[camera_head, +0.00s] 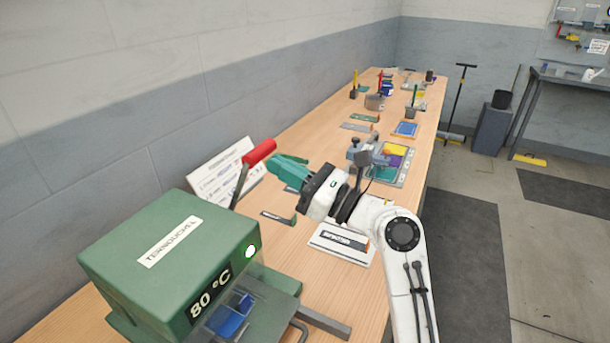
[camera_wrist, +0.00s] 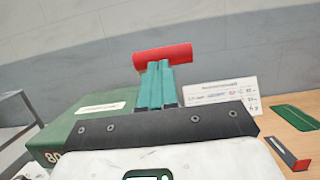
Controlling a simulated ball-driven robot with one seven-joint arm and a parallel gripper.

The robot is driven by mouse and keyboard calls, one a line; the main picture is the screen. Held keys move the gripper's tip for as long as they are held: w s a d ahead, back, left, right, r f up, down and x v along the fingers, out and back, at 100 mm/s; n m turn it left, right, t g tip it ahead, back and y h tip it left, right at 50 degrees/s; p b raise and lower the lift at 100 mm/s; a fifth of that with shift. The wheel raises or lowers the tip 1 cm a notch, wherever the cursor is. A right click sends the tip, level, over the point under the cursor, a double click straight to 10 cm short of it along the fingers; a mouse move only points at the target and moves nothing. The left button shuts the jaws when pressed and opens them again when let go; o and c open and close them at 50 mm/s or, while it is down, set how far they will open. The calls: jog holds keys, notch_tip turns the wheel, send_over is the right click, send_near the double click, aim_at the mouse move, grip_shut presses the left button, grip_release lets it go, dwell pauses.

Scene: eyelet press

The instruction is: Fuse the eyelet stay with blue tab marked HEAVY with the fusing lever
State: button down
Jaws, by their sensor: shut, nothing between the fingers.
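The fusing lever has a red grip (camera_head: 259,152) on a dark rod rising behind the green press (camera_head: 165,260). In the wrist view the red grip (camera_wrist: 163,58) lies across just beyond my fingertips. My gripper (camera_head: 278,164) has teal fingers, shut and empty, with their tips close to the red grip; I cannot tell whether they touch it. The wrist view shows the fingers (camera_wrist: 156,84) side by side. A blue piece (camera_head: 234,314) lies in the press opening, under the 80 °C display and lit green lamp. Any HEAVY marking on it is not readable.
A white instruction card (camera_head: 222,172) leans behind the press. A dark strip with a red end (camera_head: 279,218) and a labelled white board (camera_head: 341,242) lie on the wooden bench. Several tools and trays stand farther along it. A grey bar (camera_head: 325,322) sticks out from the press.

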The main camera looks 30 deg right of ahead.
aim_at(264, 153)
jog(key=shift+w+a+r, duration=0.15)
jog(key=shift+w+a, duration=0.1)
jog(key=shift+w, duration=0.15)
jog(key=shift+w+a+r+p, duration=0.5)
jog(key=shift+r+p, duration=0.2)
jog(key=shift+p, duration=0.65)
jog(key=shift+w, duration=0.1)
jog(key=shift+d, duration=0.1)
